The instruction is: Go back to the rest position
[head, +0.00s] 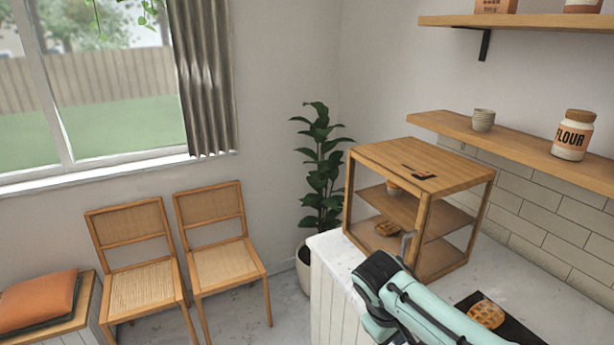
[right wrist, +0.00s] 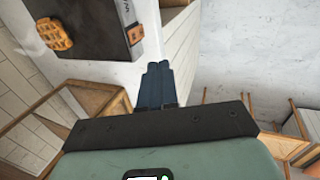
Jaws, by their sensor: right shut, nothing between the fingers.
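My right arm, pale green and black, reaches in from the bottom right of the head view over the white counter (head: 330,245). My right gripper (head: 407,240) is beside the front of the wooden display cabinet; I cannot tell whether it touches it. In the right wrist view its dark fingers (right wrist: 158,68) are together with nothing between them. My left arm and gripper are not in view.
The open-sided wooden cabinet (head: 425,170) holds a waffle-like pastry (head: 388,229) and a small cup (head: 394,188). Wall shelves (head: 510,142) hang above. Chairs (head: 222,262) and a plant (head: 321,165) stand beyond.

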